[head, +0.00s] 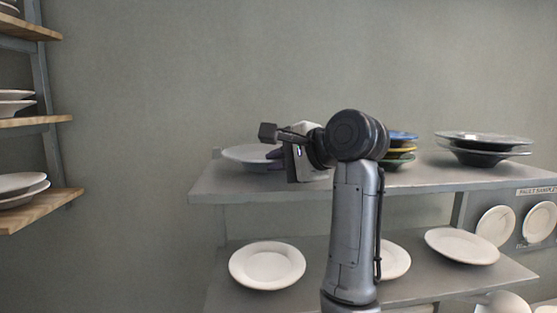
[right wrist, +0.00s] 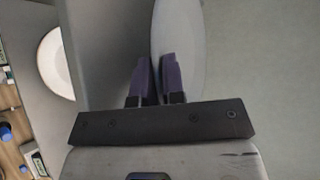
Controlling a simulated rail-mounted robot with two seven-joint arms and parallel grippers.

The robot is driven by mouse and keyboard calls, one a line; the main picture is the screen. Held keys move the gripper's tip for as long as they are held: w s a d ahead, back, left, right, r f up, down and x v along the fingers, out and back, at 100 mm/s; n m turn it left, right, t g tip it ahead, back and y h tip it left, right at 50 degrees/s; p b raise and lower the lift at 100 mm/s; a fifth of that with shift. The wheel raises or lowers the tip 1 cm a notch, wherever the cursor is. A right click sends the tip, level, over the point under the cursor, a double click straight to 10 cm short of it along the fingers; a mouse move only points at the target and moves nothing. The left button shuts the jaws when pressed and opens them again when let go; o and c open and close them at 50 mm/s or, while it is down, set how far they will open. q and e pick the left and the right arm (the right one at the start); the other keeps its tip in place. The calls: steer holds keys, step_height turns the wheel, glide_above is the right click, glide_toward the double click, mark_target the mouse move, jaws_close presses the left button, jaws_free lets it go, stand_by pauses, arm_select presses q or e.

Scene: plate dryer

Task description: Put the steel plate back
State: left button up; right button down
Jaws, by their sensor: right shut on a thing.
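A pale, greyish-white plate (head: 246,153) is at the left end of the upper shelf (head: 225,189). In the right wrist view the plate (right wrist: 182,40) shows nearly edge-on, with its rim between the two dark purple fingers. My right gripper (head: 275,155) is shut on this rim; my own arm hides part of the area. I cannot tell whether the plate touches the shelf. Dark, shiny steel-looking plates (head: 485,143) are stacked at the right of the upper shelf. My left gripper is not in view.
Coloured bowls or plates (head: 400,150) are stacked behind my right arm. The lower shelf holds white plates (head: 267,265), (head: 461,246). A rack with wooden shelves (head: 38,205) and white plates stands at the left. The wall gap between is clear.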

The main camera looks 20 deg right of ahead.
stand_by(0.5)
steer(key=shift+f+b, duration=0.45)
steer(key=shift+f, duration=0.15)
